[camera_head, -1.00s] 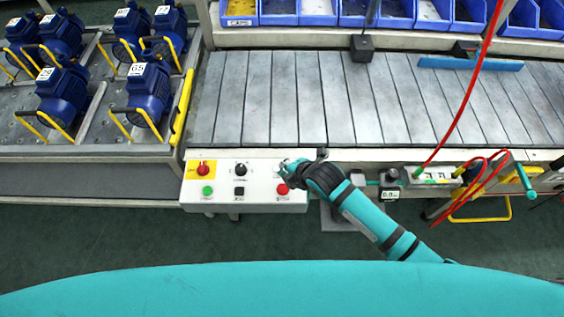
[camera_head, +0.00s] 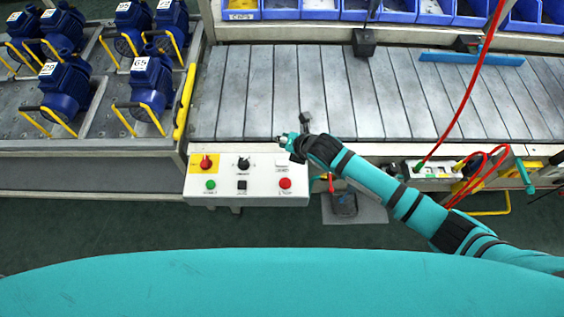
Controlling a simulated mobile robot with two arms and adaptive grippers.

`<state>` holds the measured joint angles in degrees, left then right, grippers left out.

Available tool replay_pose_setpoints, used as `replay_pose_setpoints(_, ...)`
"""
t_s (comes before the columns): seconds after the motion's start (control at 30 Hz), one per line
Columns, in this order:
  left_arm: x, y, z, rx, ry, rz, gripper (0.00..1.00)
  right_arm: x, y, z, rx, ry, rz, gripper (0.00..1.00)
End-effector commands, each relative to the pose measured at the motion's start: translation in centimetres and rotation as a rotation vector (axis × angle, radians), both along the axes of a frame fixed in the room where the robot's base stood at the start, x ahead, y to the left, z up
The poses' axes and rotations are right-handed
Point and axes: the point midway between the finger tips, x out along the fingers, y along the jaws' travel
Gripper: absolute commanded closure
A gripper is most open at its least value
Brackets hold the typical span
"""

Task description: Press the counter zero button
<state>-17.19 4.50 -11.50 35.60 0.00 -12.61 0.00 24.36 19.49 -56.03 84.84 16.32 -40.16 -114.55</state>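The control panel (camera_head: 262,192) is a white box at the front edge of the conveyor. It has a red rotary switch on a yellow plate (camera_head: 205,162), a black knob (camera_head: 243,163), a green button (camera_head: 210,184), a black square button (camera_head: 242,184) and a red button (camera_head: 285,183). A small pale labelled patch (camera_head: 281,160) is at its upper right. The labels are too small to read, so I cannot tell which part is the counter zero button. My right gripper (camera_head: 287,139) appears just beyond the panel's upper right edge, over the conveyor's near edge. Its fingers are too small to judge. My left gripper is out of view.
The slatted conveyor (camera_head: 375,95) is mostly clear. Blue pumps (camera_head: 64,85) with yellow handles stand on the left rack. Blue bins (camera_head: 320,8) line the back. A red hose (camera_head: 463,105) hangs at the right above a fixture (camera_head: 425,170).

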Motion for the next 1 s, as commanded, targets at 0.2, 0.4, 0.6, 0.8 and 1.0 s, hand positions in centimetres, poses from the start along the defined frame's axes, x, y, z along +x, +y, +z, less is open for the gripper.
replay_pose_setpoints(0.2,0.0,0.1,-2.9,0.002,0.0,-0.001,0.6,-0.1,0.1,-3.0,0.001,0.002,-0.001,1.0)
replay_pose_setpoints(0.4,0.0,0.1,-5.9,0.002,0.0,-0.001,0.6,-0.1,0.0,-6.0,0.002,0.002,-0.002,1.0)
replay_pose_setpoints(0.6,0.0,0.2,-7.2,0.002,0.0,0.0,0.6,0.0,0.0,-7.9,-0.001,0.001,0.001,1.0)
replay_pose_setpoints(0.8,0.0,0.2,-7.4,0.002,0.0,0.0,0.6,0.0,0.0,-8.2,0.0,0.0,0.0,1.0)
replay_pose_setpoints(1.0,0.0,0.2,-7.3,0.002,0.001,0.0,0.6,0.0,0.0,-8.2,0.001,0.0,-0.001,1.0)
